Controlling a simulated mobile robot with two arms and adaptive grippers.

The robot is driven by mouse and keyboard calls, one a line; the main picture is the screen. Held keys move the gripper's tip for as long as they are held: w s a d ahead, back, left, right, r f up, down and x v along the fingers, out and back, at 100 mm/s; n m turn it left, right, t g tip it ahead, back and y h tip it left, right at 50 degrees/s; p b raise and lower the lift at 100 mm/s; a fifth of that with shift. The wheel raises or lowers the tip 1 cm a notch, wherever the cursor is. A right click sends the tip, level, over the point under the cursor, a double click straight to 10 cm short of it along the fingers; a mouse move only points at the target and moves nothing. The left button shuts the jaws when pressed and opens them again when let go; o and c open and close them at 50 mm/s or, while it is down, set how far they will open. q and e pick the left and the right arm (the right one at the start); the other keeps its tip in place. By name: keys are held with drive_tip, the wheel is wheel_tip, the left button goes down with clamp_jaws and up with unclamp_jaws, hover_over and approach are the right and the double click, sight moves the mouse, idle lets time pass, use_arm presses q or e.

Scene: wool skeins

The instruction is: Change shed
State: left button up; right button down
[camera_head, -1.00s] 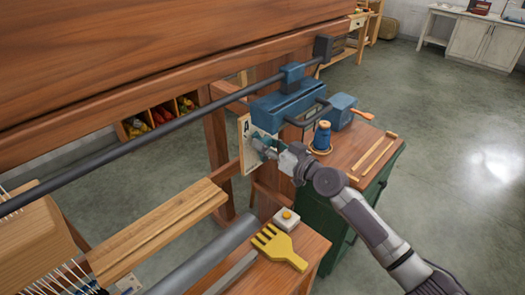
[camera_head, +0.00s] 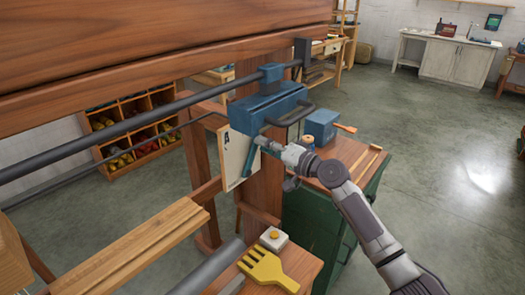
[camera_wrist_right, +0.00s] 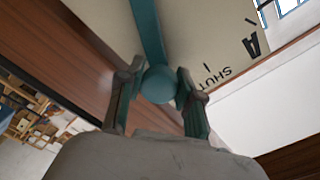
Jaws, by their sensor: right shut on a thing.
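A teal lever (camera_head: 250,162) with a round knob (camera_wrist_right: 159,84) stands at a pale panel (camera_head: 232,155) on the wooden loom frame. My right gripper (camera_head: 268,145) is at the lever's upper end. In the right wrist view its two fingers (camera_wrist_right: 158,88) are shut on the knob, one on each side. The panel there carries a large "A" and partly cut-off lettering that looks like "SHUT". A blue housing (camera_head: 262,106) with a black handle sits on the post just above. The lever's pivot is unclear. My left gripper is out of view.
A yellow comb (camera_head: 265,268) and a small white box with a yellow button (camera_head: 273,238) lie on the bench below. A green cabinet (camera_head: 310,225) stands to the right, with a blue box (camera_head: 321,124) on top. Open floor lies further right.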

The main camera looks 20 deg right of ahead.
drive_tip(key=shift+w+d+f+m, duration=0.15)
drive_tip(key=shift+d+m, duration=0.05)
drive_tip(key=shift+m, duration=0.2)
drive_tip(key=c, duration=0.7)
unclamp_jaws()
drive_tip(key=shift+d, duration=0.1)
drive_tip(key=v, duration=1.2)
